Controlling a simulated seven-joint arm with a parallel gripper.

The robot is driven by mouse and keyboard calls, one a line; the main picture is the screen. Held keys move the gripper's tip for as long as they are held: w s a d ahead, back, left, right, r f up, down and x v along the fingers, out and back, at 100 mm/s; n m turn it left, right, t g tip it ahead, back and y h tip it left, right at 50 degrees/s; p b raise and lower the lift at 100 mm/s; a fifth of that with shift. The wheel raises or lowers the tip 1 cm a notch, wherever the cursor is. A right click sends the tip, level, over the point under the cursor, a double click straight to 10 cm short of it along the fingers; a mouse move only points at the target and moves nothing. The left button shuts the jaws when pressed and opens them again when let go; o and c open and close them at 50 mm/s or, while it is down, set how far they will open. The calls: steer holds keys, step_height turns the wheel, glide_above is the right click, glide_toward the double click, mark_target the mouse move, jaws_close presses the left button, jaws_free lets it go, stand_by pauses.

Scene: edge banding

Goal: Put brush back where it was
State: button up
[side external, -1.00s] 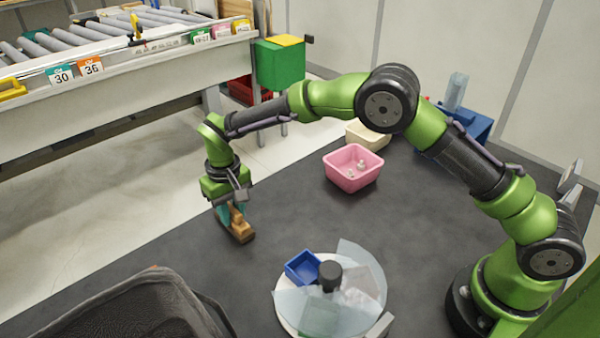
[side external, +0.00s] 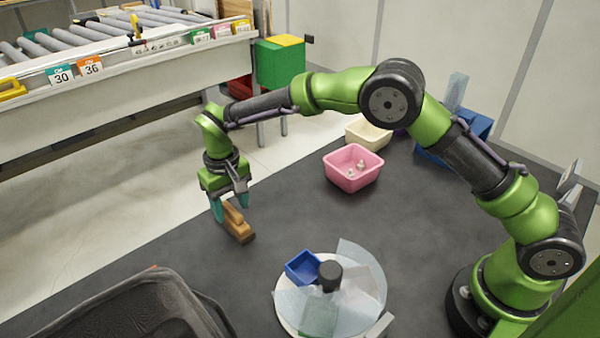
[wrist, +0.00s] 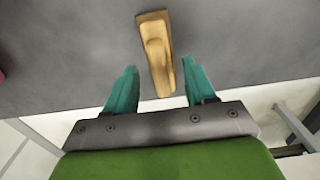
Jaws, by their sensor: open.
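The brush (side external: 238,226) has a wooden body with a raised wooden handle. It lies on the dark table near its left edge. My gripper (side external: 230,212) is open, with its teal fingers at the handle end of the brush in the side view. In the wrist view, the brush (wrist: 156,50) lies ahead of and between the two spread fingers of my gripper (wrist: 159,80). Clear gaps show on both sides, and neither finger touches it there.
A pink bin (side external: 352,168) with small items and a cream bin (side external: 367,134) stand farther back. A round white turntable (side external: 375,300) holds a small blue box (side external: 302,267) and clear sheets. A black mesh container (side external: 130,312) stands at the front left. The table's middle is clear.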

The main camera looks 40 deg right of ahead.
mark_target(232, 208)
step_height(232, 208, up, 10)
steer(key=s+d+r+m+t+y, duration=0.2)
steer(key=s+d+r+t, duration=0.1)
steer(key=s+d+r, duration=0.85)
steer(key=s+d+f+m+t, duration=0.1)
steer(key=s+d+t, duration=0.1)
steer(key=s+d, duration=0.2)
steer(key=s+d+m+t, duration=0.1)
steer(key=s+d, duration=0.3)
steer(key=s, duration=0.7)
steer(key=shift+f+t, duration=0.35)
steer(key=shift+t, duration=0.25)
